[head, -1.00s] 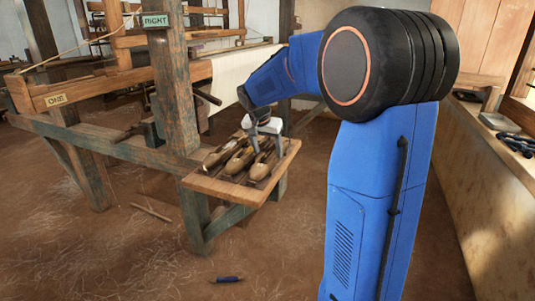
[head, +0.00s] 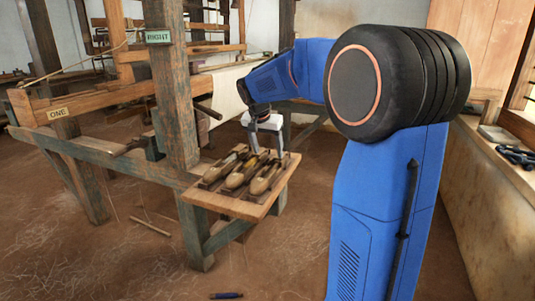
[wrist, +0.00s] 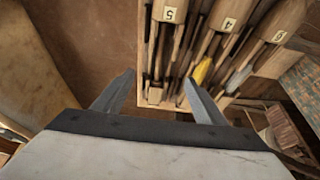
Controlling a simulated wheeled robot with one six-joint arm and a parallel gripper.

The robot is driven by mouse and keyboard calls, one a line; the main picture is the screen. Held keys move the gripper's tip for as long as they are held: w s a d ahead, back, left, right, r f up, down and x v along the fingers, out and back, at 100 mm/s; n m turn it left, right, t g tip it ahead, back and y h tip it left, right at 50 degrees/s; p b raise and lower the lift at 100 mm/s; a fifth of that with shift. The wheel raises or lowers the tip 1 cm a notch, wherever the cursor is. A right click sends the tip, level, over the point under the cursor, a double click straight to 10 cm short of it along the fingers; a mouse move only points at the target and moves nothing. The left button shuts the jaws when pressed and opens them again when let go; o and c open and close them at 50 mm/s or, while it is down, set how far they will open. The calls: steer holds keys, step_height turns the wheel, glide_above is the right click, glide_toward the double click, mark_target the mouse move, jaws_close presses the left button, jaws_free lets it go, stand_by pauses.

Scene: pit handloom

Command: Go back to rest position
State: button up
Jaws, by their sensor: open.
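My gripper (head: 265,146) is open and empty just above the back of a small wooden shelf (head: 237,208) on the loom's side. In the wrist view its two fingers (wrist: 160,82) are spread apart with nothing between them. Several wooden shuttles lie side by side on the shelf, and one (head: 263,180) is nearest my arm. In the wrist view, shuttle 5 (wrist: 166,38) and shuttle 4 (wrist: 217,40), which holds yellow yarn, lie beyond the fingers. Another shuttle (wrist: 268,38) with pale yarn lies to their right; its label is hard to read.
The loom post (head: 174,95) with a RIGHT sign stands left of the shelf. A beam (head: 92,97) labelled ONE runs leftward. A ledge (head: 497,165) with dark tools is at right.

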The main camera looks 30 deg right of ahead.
stand_by(0.5)
steer(key=s+a+n+t+y, duration=0.1)
steer(key=s+a+n, duration=0.3)
steer(key=s, duration=0.6)
steer(key=s+a+n+y, duration=0.1)
steer(key=s+a, duration=0.4)
steer(key=s, duration=0.5)
steer(key=s+a+f+n, duration=0.2)
steer(key=s+a+f, duration=0.1)
steer(key=s, duration=0.5)
steer(key=s+a+f+n+t+y, duration=0.1)
steer(key=s+a+f+n, duration=0.2)
steer(key=s+f, duration=0.3)
steer(key=s, duration=0.3)
steer(key=shift+s+a+y, duration=0.15)
steer(key=shift+a+y, duration=0.05)
steer(key=shift+y, duration=0.1)
steer(key=shift+r, duration=0.1)
steer(key=shift+c, duration=0.2)
